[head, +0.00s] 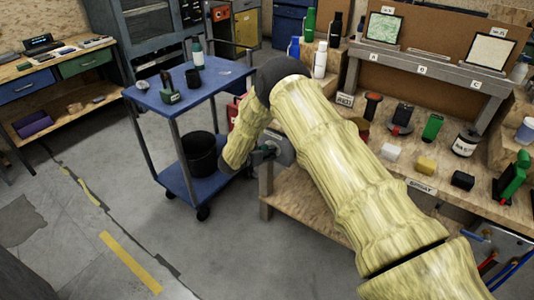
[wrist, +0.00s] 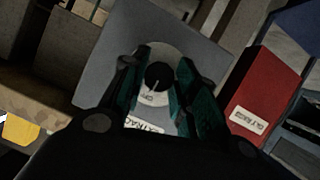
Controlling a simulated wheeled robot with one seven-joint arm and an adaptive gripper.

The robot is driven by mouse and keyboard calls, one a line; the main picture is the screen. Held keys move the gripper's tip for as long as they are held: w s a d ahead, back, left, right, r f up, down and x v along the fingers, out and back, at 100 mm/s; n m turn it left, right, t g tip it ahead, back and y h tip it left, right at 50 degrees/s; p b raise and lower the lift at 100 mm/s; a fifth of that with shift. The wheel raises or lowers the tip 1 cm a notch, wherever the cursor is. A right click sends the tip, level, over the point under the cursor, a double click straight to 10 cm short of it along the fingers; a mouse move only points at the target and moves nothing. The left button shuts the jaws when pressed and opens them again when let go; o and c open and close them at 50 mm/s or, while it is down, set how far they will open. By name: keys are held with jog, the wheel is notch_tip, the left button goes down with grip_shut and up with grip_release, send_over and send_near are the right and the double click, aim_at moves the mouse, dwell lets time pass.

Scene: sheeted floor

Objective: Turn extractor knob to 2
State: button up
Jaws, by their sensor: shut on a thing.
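The extractor knob (wrist: 158,76) is a small black round knob with a pale pointer line. It sits on a lighter round dial on a grey square plate (wrist: 112,48) in the wrist view. A label reading "EXTRAC..." (wrist: 140,126) is partly hidden below it. My gripper (wrist: 160,78) has its two green-padded fingers on either side of the knob and is shut on it. The dial numbers are too small and too covered to read. In the head view the grey plate (head: 284,149) shows at the bench's left end, and my arm hides most of the knob.
A red box with a white label (wrist: 262,95) stands right of the plate in the wrist view. A blue cart (head: 190,98) with a black bucket (head: 201,155) stands left of my arm. The workbench (head: 300,195) with several items is at right. Floor at front left is clear.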

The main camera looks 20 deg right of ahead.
jog(key=shift+s+d+f+m+t+y+b, duration=0.1)
jog(key=shift+m+t+y+b, duration=0.4)
jog(key=shift+m+t+b, duration=1)
jog(key=shift+s+f+m+t+y+b, duration=0.15)
jog(key=shift+m+t+y+b, duration=0.45)
jog(key=shift+m+b, duration=1.75)
jog(key=shift+s+d+f+m+t+y+b, duration=0.1)
jog(key=shift+m+t+y+b, duration=0.3)
jog(key=shift+m+t+b, duration=1.4)
jog(key=shift+g+b, duration=0.5)
jog(key=shift+g, duration=0.2)
jog(key=o, duration=1)
jog(key=shift+r, duration=0.15)
jog(key=shift+a, duration=0.1)
jog(key=v, duration=1.2)
